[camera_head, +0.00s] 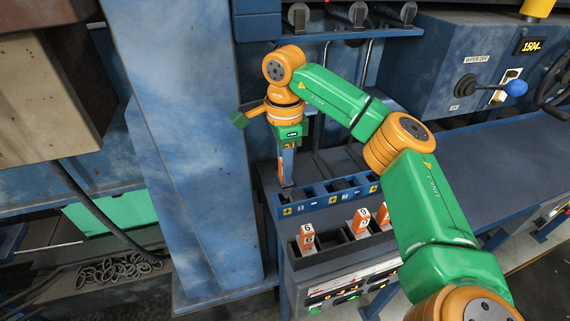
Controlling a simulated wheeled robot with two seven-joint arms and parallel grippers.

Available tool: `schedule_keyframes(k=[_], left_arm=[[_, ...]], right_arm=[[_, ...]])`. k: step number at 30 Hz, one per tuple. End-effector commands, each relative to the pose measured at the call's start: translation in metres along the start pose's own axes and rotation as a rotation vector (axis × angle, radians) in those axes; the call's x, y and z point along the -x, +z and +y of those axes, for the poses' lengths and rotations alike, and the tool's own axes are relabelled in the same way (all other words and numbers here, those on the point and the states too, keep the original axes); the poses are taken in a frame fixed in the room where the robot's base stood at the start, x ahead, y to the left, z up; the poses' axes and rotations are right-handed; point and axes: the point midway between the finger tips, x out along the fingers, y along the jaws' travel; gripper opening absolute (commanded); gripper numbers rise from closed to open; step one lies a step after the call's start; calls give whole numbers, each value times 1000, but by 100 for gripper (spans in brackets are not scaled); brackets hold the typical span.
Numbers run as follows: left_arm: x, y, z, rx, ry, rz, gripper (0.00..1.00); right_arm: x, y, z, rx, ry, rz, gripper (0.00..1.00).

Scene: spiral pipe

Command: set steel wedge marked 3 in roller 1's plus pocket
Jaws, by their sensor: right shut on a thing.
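My right gripper (288,146) points down and is shut on a tall steel wedge (287,171) with an orange label on its left side. I cannot read the number on it. The wedge hangs upright, its lower end by the back of the leftmost pocket of the blue pocket strip (312,206); I cannot tell whether it is in the pocket. A yellow plus mark (288,211) is on the strip's front below that pocket. More pockets and marks run to the right, partly hidden by my right arm. My left gripper is out of view.
A dark rack in front holds a wedge marked 6 (307,236) and two other wedges (361,221) to the right. Below is a control panel (347,290). A blue column (190,150) stands close on the left, and a blue machine (455,60) at the back right.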

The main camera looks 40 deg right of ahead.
Motion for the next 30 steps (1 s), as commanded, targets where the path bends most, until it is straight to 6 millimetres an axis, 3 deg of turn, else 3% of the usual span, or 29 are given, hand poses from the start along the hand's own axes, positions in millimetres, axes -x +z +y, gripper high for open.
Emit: schedule_keyframes(k=[30], left_arm=[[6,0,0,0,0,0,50]], right_arm=[[1,-1,1,0,0,0,0]])
